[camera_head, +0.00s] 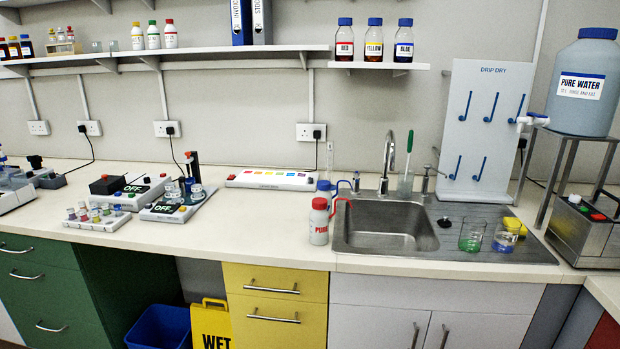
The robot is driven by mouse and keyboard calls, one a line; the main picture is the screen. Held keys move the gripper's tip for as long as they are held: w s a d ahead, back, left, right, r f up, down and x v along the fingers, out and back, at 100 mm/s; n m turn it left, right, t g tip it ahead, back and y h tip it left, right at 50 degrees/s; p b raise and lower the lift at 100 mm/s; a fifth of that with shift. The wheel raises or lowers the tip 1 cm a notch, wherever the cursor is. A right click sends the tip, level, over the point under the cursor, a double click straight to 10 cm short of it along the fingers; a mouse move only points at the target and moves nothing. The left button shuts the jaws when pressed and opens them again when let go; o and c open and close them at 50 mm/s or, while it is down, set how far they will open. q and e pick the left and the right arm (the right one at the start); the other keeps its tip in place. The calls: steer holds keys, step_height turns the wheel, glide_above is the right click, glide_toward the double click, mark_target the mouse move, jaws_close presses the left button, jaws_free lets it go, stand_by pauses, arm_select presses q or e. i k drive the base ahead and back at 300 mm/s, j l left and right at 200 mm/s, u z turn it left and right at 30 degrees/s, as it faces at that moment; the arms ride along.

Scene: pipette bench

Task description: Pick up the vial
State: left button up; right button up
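Several small vials with coloured caps (95,213) stand in a low white rack (97,226) near the front edge of the bench at left. They are too small to make out in detail, and I cannot tell which one is the vial of the task. Neither of my grippers shows in this view.
Devices with OFF displays (163,209) stand right of the rack. Glass beakers (472,236) stand on the drainer. The bench (262,217) is clear between the devices and the wash bottle.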

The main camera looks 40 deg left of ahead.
mark_target(71, 211)
steer(key=u, duration=0.5)
steer(key=j+u, duration=0.15)
steer(key=u, duration=0.8)
steer(key=j+u, duration=0.1)
steer(key=u, duration=0.4)
steer(key=i+u, duration=0.1)
steer(key=u, duration=0.4)
